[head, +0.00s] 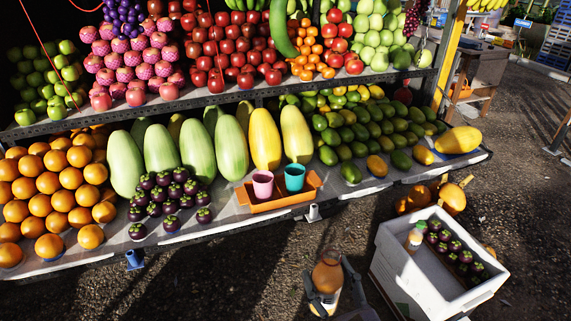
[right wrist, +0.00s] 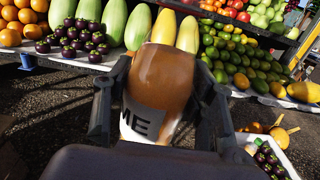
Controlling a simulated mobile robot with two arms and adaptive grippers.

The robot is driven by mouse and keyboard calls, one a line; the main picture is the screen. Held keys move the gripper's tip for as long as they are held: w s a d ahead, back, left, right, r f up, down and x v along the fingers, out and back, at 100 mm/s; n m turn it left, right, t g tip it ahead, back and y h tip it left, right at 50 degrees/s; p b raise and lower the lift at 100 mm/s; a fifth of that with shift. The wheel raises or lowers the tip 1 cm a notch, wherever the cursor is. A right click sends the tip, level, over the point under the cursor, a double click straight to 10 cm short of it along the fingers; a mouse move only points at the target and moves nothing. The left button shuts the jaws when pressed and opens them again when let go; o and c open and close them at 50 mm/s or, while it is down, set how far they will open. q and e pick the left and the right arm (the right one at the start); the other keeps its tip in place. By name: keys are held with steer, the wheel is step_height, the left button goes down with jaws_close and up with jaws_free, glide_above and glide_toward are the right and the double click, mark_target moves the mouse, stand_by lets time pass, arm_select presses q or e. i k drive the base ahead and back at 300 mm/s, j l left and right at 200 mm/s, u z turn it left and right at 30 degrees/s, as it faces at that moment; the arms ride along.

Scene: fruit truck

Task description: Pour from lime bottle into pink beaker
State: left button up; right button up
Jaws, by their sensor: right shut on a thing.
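The pink beaker (head: 263,184) stands upright in an orange tray (head: 262,207) on the lower shelf, beside a teal cup (head: 294,178). My right gripper (head: 328,292) is shut on the lime bottle (head: 327,273), in front of and below the shelf, apart from the beaker. In the right wrist view the bottle (right wrist: 160,85) sits between both fingers, brown above a pale lower part. Its label shows "ME"; the rest is hidden. The bottle looks roughly upright. My left gripper is not in view.
A white crate (head: 392,268) on the ground at right holds mangosteens (head: 462,257) and another bottle (head: 414,240). Mangosteens (head: 170,200) lie left of the tray, melons (head: 265,138) behind it. The shelf's front edge runs between my gripper and the tray.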

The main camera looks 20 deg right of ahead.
mark_target(263, 181)
steer(key=i+l, duration=0.1)
steer(key=i, duration=0.55)
steer(key=i+l, duration=0.15)
steer(key=i, duration=0.55)
